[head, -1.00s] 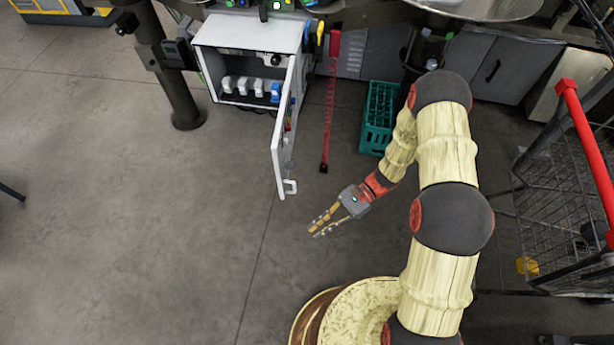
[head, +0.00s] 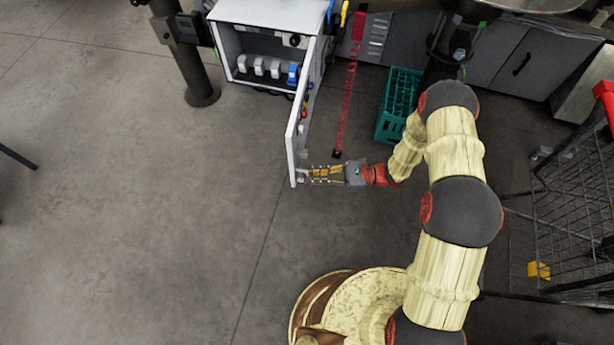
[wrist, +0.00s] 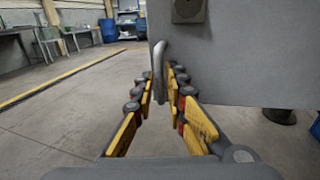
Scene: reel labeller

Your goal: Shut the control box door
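The control box (head: 264,50) is a white cabinet at the top of the head view. Its door (head: 296,125) stands wide open, hinged on the box's right side and sticking out toward me. The door's handle is a pale bar near the free edge; it shows in the wrist view (wrist: 159,68). My gripper (head: 307,174) is at that free edge, to the right of the door. In the wrist view my gripper's fingers (wrist: 161,84) are apart, with the handle between them and a gap showing. Contact with the handle is not clear.
A green crate (head: 398,105) stands on the floor right of the box, near a hanging red strip (head: 346,110). A dark post (head: 184,60) stands left of the box. A wire cart (head: 570,220) is at the right. The floor left of the door is clear.

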